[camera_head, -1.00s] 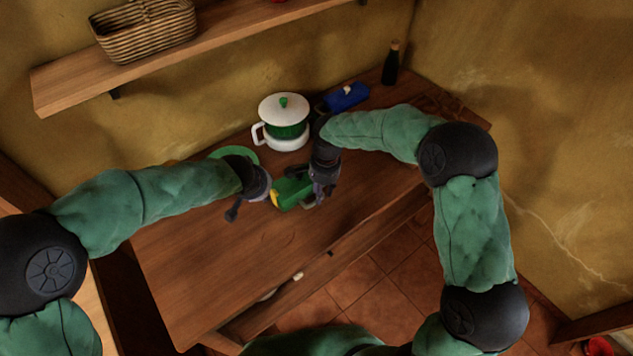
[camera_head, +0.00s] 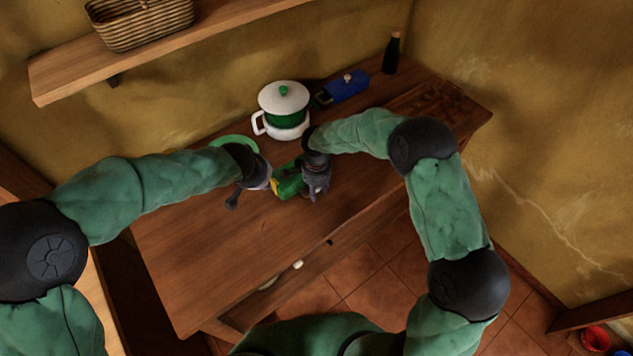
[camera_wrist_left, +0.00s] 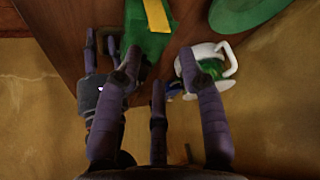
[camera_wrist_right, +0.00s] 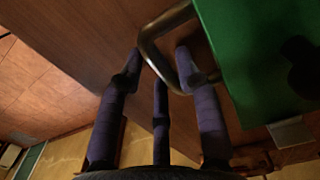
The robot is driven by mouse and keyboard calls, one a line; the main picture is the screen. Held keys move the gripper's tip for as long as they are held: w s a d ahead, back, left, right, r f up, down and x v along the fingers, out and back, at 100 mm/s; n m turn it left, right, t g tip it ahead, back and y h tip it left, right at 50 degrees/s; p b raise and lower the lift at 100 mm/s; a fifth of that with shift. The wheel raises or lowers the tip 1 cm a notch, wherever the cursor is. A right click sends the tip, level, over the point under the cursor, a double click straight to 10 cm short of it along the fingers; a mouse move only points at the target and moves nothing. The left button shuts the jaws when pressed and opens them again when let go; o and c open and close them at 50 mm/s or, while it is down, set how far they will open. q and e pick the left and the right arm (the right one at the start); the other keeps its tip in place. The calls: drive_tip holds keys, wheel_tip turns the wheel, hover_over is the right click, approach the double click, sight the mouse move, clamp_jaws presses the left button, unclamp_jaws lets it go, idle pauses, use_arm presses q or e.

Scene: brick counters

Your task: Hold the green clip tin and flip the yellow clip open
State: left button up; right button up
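The green clip tin (camera_head: 292,186) lies on the wooden counter between my grippers. Its yellow clip (camera_head: 275,187) faces the left; in the left wrist view the clip (camera_wrist_left: 157,14) lies on the tin's green face (camera_wrist_left: 146,42). My left gripper (camera_head: 248,190) is open beside the clip end, its fingers (camera_wrist_left: 160,75) spread, one overlapping the tin in view. My right gripper (camera_head: 318,188) is at the tin's other end, fingers (camera_wrist_right: 158,68) apart. In the right wrist view a metal handle loop (camera_wrist_right: 150,40) beside the tin (camera_wrist_right: 262,50) passes between these fingers; I cannot tell contact.
A white and green lidded pot (camera_head: 284,98) and a green plate (camera_head: 228,140) stand behind the tin. A blue box (camera_head: 345,88) and a dark bottle (camera_head: 391,55) are farther back. The counter's front left (camera_head: 200,270) is clear.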

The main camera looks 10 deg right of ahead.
drive_tip(key=shift+f, duration=0.6)
clamp_jaws()
use_arm(q)
drive_tip(key=shift+w, duration=0.1)
drive_tip(key=c, duration=0.7)
drive_tip(key=w, duration=0.1)
drive_tip(key=w+g+y, duration=0.1)
drive_tip(key=w+g, duration=0.1)
drive_tip(key=w, duration=0.1)
drive_tip(key=shift+r+m, duration=0.25)
drive_tip(key=shift+m, duration=0.15)
clamp_jaws()
drive_tip(key=shift+w+d+f+m+g+y, duration=0.1)
drive_tip(key=shift+w+d+f+m+g, duration=0.4)
drive_tip(key=shift+f, duration=0.85)
drive_tip(key=shift+w+d+f+m+g+y, duration=0.1)
drive_tip(key=shift+w+d+f+m+g, duration=0.15)
drive_tip(key=shift+d+f+g, duration=0.8)
drive_tip(key=shift+w+d+f+m+g+y, duration=0.15)
drive_tip(key=shift+w+f+m+g, duration=0.2)
drive_tip(key=shift+f, duration=1.35)
